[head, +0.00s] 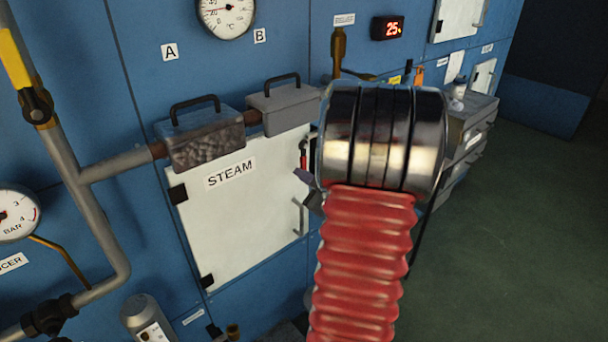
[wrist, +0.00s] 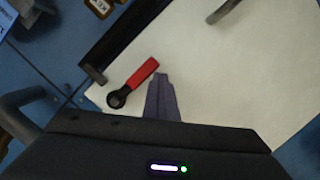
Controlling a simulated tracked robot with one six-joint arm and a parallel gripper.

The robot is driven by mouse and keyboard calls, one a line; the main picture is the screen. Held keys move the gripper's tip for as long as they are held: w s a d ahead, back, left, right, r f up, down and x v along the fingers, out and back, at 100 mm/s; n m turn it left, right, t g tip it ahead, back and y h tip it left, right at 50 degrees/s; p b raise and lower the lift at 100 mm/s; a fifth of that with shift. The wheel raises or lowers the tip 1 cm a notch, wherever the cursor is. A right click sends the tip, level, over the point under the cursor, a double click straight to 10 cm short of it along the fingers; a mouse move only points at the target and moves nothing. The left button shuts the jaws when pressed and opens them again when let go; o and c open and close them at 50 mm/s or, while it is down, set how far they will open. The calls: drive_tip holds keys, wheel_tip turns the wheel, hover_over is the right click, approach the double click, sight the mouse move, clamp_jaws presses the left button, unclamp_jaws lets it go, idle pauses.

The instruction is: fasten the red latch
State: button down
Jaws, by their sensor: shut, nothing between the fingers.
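The red latch (wrist: 142,75) is a short red lever with a black ring at its lower-left end. In the wrist view it lies slanted over the white door near a dark edge strip. The red latch also shows small in the head view (head: 303,158) at the right edge of the white STEAM door (head: 235,220). My gripper (wrist: 161,76) is shut and empty, its grey fingers just right of the red lever. I cannot tell whether they touch it. In the head view my gripper (head: 302,176) is mostly hidden behind my arm.
A grey bar handle (head: 298,217) stands on the door below the latch. Two boxes with black handles, one clear (head: 200,138) and one grey (head: 284,105), sit above the door. A grey drawer unit (head: 470,130) stands to the right, with open green floor beyond.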

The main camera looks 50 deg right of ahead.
drive_tip(key=shift+f, duration=0.15)
drive_tip(key=s+a, duration=0.8)
drive_tip(key=shift+a, duration=0.15)
idle(0.7)
idle(0.5)
